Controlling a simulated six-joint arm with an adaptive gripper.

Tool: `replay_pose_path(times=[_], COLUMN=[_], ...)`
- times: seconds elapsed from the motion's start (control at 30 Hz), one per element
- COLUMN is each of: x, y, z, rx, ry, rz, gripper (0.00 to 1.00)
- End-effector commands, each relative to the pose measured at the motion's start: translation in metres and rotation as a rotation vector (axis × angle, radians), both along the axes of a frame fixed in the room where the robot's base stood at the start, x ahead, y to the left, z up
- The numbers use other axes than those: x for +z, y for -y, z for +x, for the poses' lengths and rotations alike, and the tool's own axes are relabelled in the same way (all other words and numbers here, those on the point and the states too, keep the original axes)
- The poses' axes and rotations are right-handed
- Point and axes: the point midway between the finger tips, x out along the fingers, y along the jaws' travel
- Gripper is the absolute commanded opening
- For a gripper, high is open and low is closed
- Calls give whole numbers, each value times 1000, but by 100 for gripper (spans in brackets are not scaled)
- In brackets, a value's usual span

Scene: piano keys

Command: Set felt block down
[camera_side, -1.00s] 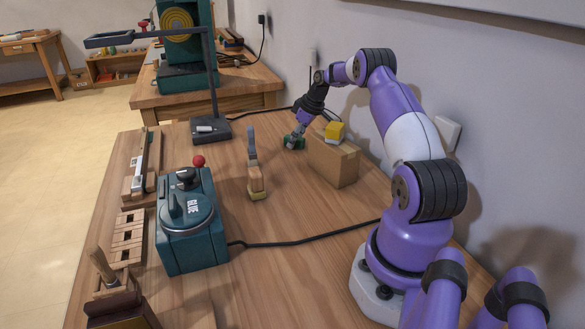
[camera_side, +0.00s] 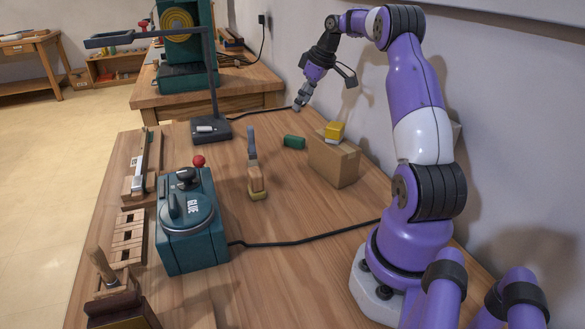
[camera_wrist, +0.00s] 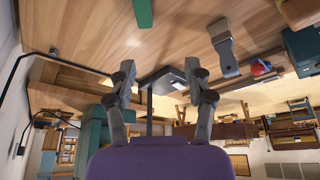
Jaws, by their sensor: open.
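The green felt block (camera_side: 294,142) lies on the wooden table, left of a cardboard box. It also shows at the top edge of the wrist view (camera_wrist: 143,12), partly cut off. My gripper (camera_side: 298,106) is raised behind and above the block, clear of it. In the wrist view my gripper (camera_wrist: 158,80) has its two fingers spread apart with nothing between them.
The cardboard box (camera_side: 333,162) carries a yellow block (camera_side: 335,131). A teal machine (camera_side: 190,220) with a red knob and a black lamp stand (camera_side: 212,131) are farther left. Bare table lies in front.

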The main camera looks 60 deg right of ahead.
Motion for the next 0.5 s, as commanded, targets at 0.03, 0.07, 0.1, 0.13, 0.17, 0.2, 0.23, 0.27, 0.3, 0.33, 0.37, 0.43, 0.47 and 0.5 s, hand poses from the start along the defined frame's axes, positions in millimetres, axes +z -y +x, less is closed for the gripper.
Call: replay_pose_path(times=[0.03, 0.07, 0.1, 0.13, 0.17, 0.2, 0.23, 0.27, 0.3, 0.33, 0.37, 0.43, 0.47, 0.5], x=[16, 24, 36, 44, 52, 61, 67, 71, 75, 76, 77, 74, 71, 67], y=[-25, -42, -68, -90, -112, -142, -163, -184, -210, -229, -245, -279, -290, -301], z=[13, 19, 26, 30, 32, 31, 28, 24, 15, 7, -2, -26, -37, -50], rx=[13, 13, 16, 17, 18, 16, 15, 16, 14, 13, 12, 12, 12, 9], ry=[6, 8, 11, 13, 16, 21, 25, 29, 35, 41, 46, 59, 65, 72], rz=[-7, -7, -8, -8, -10, -10, -9, -10, -10, -10, -10, -8, -8, -6], gripper=[60, 60, 60, 60, 60, 60, 60, 60, 60, 60, 60, 60, 60, 60])
